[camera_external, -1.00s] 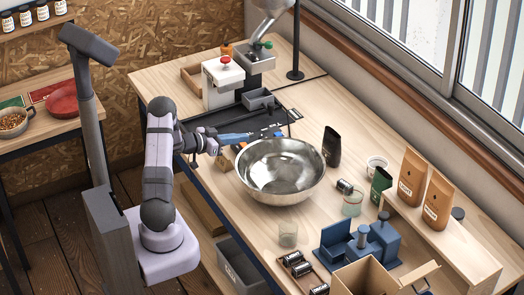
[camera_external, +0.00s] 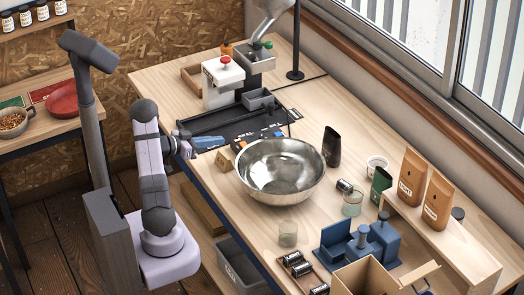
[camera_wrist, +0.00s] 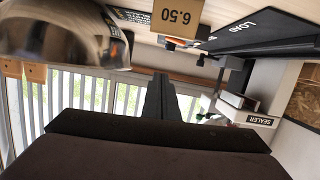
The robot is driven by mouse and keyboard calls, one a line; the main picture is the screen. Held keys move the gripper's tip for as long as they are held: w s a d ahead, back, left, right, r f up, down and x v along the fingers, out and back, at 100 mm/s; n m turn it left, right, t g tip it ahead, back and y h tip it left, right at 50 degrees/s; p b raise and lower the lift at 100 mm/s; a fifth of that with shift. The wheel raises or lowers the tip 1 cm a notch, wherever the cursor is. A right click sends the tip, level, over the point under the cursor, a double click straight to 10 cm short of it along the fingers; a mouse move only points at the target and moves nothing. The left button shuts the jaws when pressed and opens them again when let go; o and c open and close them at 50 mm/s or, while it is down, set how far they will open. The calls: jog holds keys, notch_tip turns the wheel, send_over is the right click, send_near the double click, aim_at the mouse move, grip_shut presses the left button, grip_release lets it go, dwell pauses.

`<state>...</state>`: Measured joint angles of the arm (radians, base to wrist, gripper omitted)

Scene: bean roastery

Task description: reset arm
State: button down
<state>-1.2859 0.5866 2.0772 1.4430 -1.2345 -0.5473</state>
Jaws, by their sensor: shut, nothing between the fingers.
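My gripper (camera_external: 212,142) is over the left edge of the workbench, near the black tray and mat. Its slim end looks bluish in the external view. In the wrist view the fingers of my gripper (camera_wrist: 160,97) are dark and pressed together, with nothing between them. My arm is bent up from its base at the left of the bench. The gripper is apart from the large metal bowl (camera_external: 280,172), which stands to its right and also shows at the upper left of the wrist view (camera_wrist: 65,35).
A cardboard block (camera_external: 222,160) sits left of the bowl; a 6.50 label (camera_wrist: 176,17) shows in the wrist view. The white sealer (camera_external: 221,83) stands behind the black mat (camera_external: 270,128). Jars, bags and an open box (camera_external: 368,278) fill the right side.

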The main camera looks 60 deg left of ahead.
jog(key=shift+w, duration=0.1)
